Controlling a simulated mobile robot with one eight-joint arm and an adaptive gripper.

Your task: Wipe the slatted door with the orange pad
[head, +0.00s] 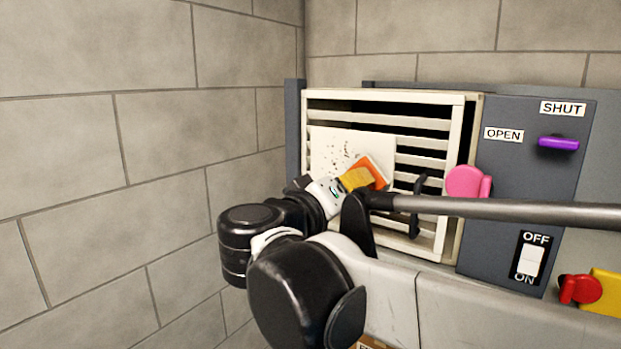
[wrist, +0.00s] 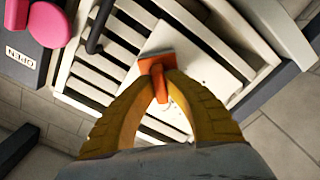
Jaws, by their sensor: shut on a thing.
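The slatted door (head: 421,141) is a cream frame with horizontal slats over a dark opening, set in the grey unit by the wall corner. A white panel with dark specks (head: 333,150) covers its middle left part. The orange pad (head: 376,168) is held by my gripper (head: 362,180), in front of the panel's lower right. In the wrist view, my yellow fingers (wrist: 160,85) are shut on the orange pad (wrist: 157,65), which overlaps the white panel (wrist: 190,62). I cannot tell whether the pad touches it. A black handle (head: 417,207) is on the door's right side.
A grey bar (head: 510,212) crosses in front of the unit at right. A block wall (head: 150,130) stands at left.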

